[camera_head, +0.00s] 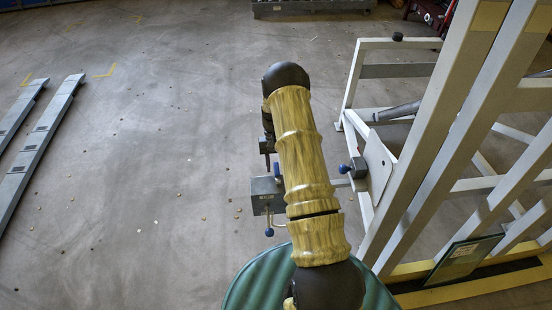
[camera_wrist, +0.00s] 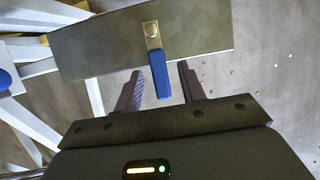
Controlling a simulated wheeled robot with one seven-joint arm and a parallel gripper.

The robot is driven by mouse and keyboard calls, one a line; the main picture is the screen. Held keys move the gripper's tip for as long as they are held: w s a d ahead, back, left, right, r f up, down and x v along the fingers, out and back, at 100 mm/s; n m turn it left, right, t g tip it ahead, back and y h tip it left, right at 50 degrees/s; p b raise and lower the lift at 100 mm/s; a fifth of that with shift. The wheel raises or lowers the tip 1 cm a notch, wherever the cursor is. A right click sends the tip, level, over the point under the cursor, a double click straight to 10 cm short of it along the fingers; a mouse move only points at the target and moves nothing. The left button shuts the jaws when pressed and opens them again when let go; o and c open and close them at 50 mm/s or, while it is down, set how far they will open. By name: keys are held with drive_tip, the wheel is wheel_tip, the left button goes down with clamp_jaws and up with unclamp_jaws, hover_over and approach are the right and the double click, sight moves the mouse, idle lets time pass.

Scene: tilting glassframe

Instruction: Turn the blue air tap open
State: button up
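The blue air tap (camera_wrist: 160,78) is a flat blue lever on a brass fitting, fixed to a grey metal box (camera_wrist: 100,45). In the wrist view the lever points down toward my gripper (camera_wrist: 160,68). The two fingers are open, one on each side of the lever's free end, with a gap visible on both sides. In the head view the tap (camera_head: 277,170) shows as a small blue piece above the box (camera_head: 262,192), partly hidden by my arm. My gripper (camera_head: 267,160) hangs just above and beside it there.
A white tilting frame (camera_head: 440,130) stands right of the box. A blue ball knob (camera_head: 344,169) is near its post, and another blue-ended lever (camera_head: 269,232) hangs under the box. A green ribbed surface (camera_head: 255,285) is at the bottom.

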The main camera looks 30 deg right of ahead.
drive_tip(key=v, duration=1.7)
drive_tip(key=shift+r+b, duration=0.25)
drive_tip(key=shift+b, duration=0.05)
drive_tip(key=s+a+r+n+t+h+p, duration=0.1)
drive_tip(key=s+a+r+n+t+p, duration=0.15)
drive_tip(key=s+a+r+p, duration=0.6)
drive_tip(key=s+a+r+t, duration=0.1)
drive_tip(key=s+a+r, duration=0.1)
drive_tip(key=s, duration=0.3)
drive_tip(key=s+a+r+n+t+p, duration=0.1)
drive_tip(key=s+a+r+t, duration=0.1)
drive_tip(key=s+r, duration=0.3)
drive_tip(key=s+a+r+t, duration=0.1)
drive_tip(key=s+a+r, duration=0.3)
drive_tip(key=s, duration=0.2)
drive_tip(key=shift+s+r+h+p, duration=0.2)
drive_tip(key=shift+h+p, duration=0.1)
drive_tip(key=shift+p, duration=0.1)
drive_tip(key=shift+w+a+n+t, duration=0.1)
drive_tip(key=shift+n+t, duration=0.15)
